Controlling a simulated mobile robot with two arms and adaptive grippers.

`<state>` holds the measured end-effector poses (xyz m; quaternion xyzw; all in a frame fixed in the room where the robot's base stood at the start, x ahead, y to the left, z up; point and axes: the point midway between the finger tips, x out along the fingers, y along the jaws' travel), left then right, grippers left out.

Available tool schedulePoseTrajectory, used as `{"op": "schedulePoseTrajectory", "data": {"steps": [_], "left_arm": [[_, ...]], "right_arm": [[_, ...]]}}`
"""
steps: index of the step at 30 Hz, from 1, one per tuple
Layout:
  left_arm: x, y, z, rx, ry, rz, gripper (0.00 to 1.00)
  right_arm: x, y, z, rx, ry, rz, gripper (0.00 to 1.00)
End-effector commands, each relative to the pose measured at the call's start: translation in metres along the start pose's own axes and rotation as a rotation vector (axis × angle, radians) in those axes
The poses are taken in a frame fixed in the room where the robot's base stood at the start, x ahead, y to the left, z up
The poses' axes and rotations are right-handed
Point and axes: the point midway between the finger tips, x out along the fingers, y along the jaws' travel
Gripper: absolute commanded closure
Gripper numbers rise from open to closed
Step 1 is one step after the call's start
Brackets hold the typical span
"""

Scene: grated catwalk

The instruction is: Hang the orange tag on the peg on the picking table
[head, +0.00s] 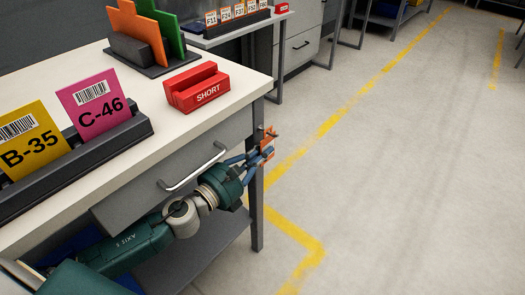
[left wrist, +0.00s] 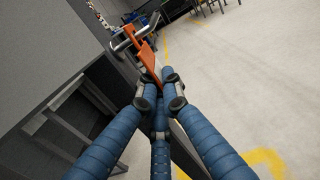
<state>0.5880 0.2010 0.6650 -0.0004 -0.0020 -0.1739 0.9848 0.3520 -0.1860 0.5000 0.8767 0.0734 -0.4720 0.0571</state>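The orange tag (head: 268,150) is at the right end of the picking table (head: 130,170), just past the drawer. My left gripper (head: 252,158) reaches it from the front left. In the left wrist view my left gripper's blue fingers (left wrist: 160,90) close together on the lower end of the orange tag (left wrist: 146,56). My right gripper is in neither view.
On the tabletop are a red SHORT block (head: 198,88), a dark rack (head: 140,130) with yellow and pink cards, and an orange and green divider stand (head: 150,65). A drawer handle (head: 195,168) juts out near my left wrist. The floor at right is clear.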

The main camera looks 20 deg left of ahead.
Motion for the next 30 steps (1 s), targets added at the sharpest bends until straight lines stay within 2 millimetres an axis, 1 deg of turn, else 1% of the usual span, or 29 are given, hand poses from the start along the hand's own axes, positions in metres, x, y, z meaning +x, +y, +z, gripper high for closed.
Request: {"op": "schedulePoseTrajectory", "data": {"steps": [1, 3, 12, 16, 20, 30], "left_arm": [[0.000, 0.000, 0.000, 0.000, 0.000, 0.000, 0.87], [0.000, 0.000, 0.000, 0.000, 0.000, 0.000, 0.73], [-0.001, 0.000, 0.000, 0.000, 0.000, 0.000, 0.73], [-0.008, -0.001, -0.001, -0.003, 0.002, 0.000, 0.73], [-0.025, -0.001, -0.002, -0.005, 0.003, 0.000, 0.73], [-0.086, 0.000, -0.001, -0.007, 0.000, 0.005, 0.73]], "right_arm": [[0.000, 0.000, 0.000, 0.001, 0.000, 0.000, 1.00], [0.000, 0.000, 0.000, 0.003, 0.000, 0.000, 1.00], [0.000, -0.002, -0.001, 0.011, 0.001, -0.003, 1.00], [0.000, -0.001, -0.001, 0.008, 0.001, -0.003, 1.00], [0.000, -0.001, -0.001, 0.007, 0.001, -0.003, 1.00], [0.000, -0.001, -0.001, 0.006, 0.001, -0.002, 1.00]]}}
